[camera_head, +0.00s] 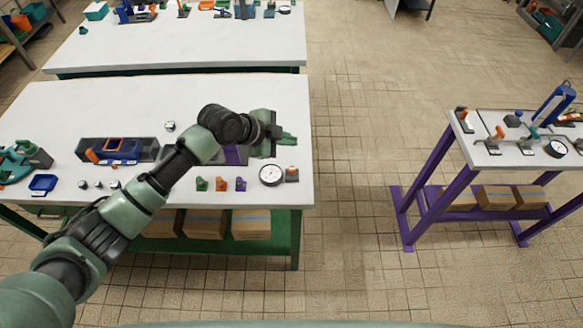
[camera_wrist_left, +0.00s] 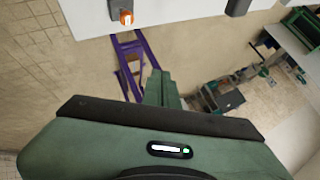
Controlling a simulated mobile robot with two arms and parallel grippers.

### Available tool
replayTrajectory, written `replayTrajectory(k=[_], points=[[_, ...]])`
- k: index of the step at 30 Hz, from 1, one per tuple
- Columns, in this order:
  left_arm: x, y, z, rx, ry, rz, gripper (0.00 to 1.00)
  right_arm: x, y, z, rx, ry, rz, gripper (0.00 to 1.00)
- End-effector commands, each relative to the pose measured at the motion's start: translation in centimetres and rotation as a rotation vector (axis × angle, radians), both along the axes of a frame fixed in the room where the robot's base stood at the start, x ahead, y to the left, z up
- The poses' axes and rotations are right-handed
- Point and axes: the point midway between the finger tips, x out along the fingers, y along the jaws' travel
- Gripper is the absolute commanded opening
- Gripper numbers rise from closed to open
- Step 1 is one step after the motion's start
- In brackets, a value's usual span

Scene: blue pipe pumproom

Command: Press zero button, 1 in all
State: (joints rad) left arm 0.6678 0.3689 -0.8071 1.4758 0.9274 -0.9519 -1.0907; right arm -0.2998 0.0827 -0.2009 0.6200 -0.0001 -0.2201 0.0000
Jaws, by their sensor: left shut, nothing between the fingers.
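A small orange button on a dark base (camera_head: 292,174) sits near the right front corner of the near white table, just right of a round white dial gauge (camera_head: 270,174). I cannot read any label that marks it as the zero button. In the left wrist view the orange button (camera_wrist_left: 126,18) shows at the top, by the table edge. My left gripper (camera_head: 289,138) is shut and empty, above the table's right side and beyond the button in the head view. It appears apart from the button. Its closed fingers show in the left wrist view (camera_wrist_left: 160,88). My right gripper is not in view.
The near table (camera_head: 60,110) holds a blue and orange fixture (camera_head: 118,150), several small coloured pieces and a blue tray (camera_head: 43,183). A purple-legged table (camera_head: 510,152) with another gauge stands at the right. Open tiled floor (camera_head: 350,150) lies between.

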Motion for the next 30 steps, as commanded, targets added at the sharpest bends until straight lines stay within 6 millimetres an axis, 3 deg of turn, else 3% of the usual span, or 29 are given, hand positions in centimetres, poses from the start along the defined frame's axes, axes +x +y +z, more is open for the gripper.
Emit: replayTrajectory(k=[11, 30], points=[[-0.1, 0.0, -0.9, -0.001, 0.001, 0.001, 0.0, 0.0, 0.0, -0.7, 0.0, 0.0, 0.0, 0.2], [0.0, 0.0, -8.6, -0.001, 0.0, 0.002, 0.0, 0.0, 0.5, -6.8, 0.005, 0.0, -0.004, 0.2]])
